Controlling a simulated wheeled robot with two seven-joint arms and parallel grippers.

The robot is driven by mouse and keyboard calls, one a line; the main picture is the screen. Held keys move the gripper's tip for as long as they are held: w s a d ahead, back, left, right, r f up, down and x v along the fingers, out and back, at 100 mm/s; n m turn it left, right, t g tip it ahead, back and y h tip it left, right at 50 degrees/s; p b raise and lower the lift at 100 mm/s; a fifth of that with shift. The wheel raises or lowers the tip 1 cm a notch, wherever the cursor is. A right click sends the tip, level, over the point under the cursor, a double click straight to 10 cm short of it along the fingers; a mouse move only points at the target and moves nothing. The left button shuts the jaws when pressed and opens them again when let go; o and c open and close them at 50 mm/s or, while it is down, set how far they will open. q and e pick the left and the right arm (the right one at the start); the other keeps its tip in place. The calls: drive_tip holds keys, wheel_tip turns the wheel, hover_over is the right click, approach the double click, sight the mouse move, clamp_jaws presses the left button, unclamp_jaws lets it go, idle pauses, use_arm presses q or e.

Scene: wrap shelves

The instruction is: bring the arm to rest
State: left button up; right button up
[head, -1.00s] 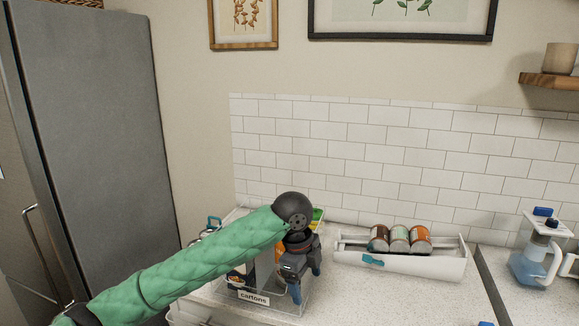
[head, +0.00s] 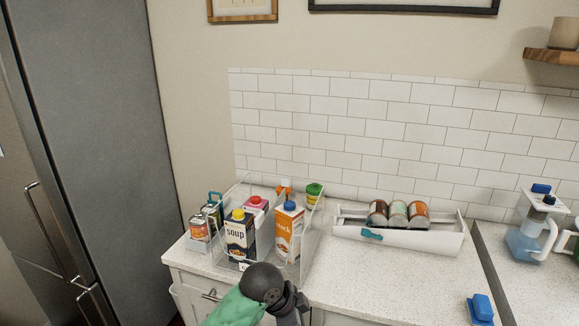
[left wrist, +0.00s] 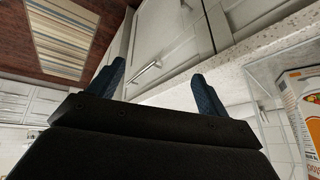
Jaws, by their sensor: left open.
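My left arm comes in from the bottom of the head view, in front of the counter's front edge. Its gripper runs out of the bottom of that view, so the fingertips are hidden there. In the left wrist view my left gripper (left wrist: 155,85) is open, with two blue fingers apart and nothing between them. Behind the fingers are white cabinet fronts (left wrist: 170,30) and the counter edge (left wrist: 255,45). My right gripper is not in view.
A clear bin (head: 318,230) on the counter holds a soup carton (head: 240,238), an orange-and-white carton (head: 289,232) and a pink-topped carton (head: 256,208). Cans stand left of it. A white rack (head: 440,243) holds three cans (head: 398,212).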

use_arm(q)
drive_tip(key=s+a+f+n+t+y, duration=0.1)
drive_tip(key=s+a+f+n+y, duration=0.1)
drive_tip(key=s+a+f+n, duration=0.45)
drive_tip(key=s+a+f+n+y, duration=0.1)
drive_tip(key=s+a+f+n, duration=0.25)
drive_tip(key=s+a, duration=0.6)
drive_tip(key=s+a+f+n+t+y, duration=0.1)
drive_tip(key=s+a+f+n+y, duration=0.1)
drive_tip(key=s+a+f+n, duration=0.5)
wheel_tip(320, 180, down, 24)
drive_tip(key=r+m+g, duration=0.1)
drive_tip(key=m+g, duration=0.1)
drive_tip(key=s+f, duration=0.3)
drive_tip(key=f, duration=0.7)
drive_tip(key=s+f, duration=0.3)
drive_tip(key=f, duration=0.7)
drive_tip(key=shift+s+d+f+m, duration=0.15)
drive_tip(key=shift+d+f+m, duration=0.15)
drive_tip(key=shift+d+f, duration=0.15)
